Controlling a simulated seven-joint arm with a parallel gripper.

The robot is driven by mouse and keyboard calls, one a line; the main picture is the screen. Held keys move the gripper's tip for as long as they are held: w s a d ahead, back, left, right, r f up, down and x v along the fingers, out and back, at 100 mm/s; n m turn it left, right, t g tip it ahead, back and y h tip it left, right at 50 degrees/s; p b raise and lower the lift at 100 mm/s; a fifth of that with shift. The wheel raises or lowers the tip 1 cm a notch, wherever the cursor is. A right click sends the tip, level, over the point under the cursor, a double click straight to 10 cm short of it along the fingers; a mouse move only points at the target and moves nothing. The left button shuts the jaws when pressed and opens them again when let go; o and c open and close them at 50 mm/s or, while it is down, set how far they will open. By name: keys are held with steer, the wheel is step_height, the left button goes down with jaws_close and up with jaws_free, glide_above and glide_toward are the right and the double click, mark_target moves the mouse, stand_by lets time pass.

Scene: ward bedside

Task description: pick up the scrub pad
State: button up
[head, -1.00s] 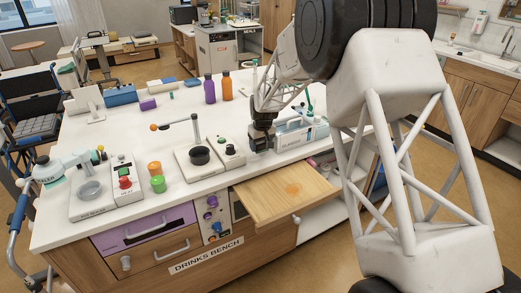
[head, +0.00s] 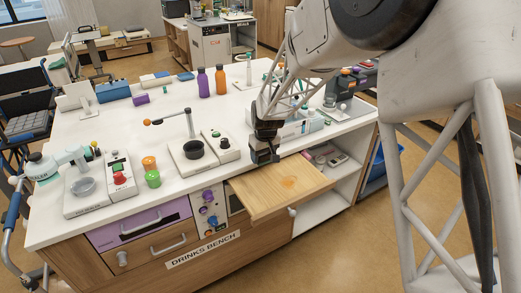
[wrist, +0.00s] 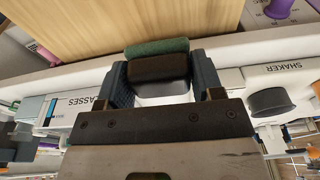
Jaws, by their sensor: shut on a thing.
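The scrub pad (wrist: 157,68) shows in the wrist view as a dark brown block with a green layer (wrist: 157,47) along one side. It sits between the two fingers of my gripper (wrist: 160,82), which is shut on it. In the head view my gripper (head: 264,155) is at the bench's front edge, close to the inner end of the pulled-out wooden board (head: 262,198). I cannot make out the pad in the head view.
A glasses box (head: 292,132) stands just right of and behind my gripper. The shaker unit (head: 218,146) is to its left. Orange (head: 149,163) and green (head: 153,179) pieces stand further left. Purple (head: 203,83) and orange (head: 221,78) bottles stand behind. The floor at front right is clear.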

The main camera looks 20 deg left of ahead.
steer(key=shift+s+d+r, duration=0.1)
steer(key=shift+s+d, duration=0.15)
steer(key=shift+s, duration=0.25)
steer(key=shift+s+d, duration=0.25)
steer(key=shift+s, duration=0.25)
steer(key=o, duration=0.3)
steer(key=shift+c, duration=1.2)
steer(key=d+f, duration=0.1)
steer(key=d, duration=0.6)
steer(key=shift+d, duration=0.3)
steer(key=shift+s, duration=0.1)
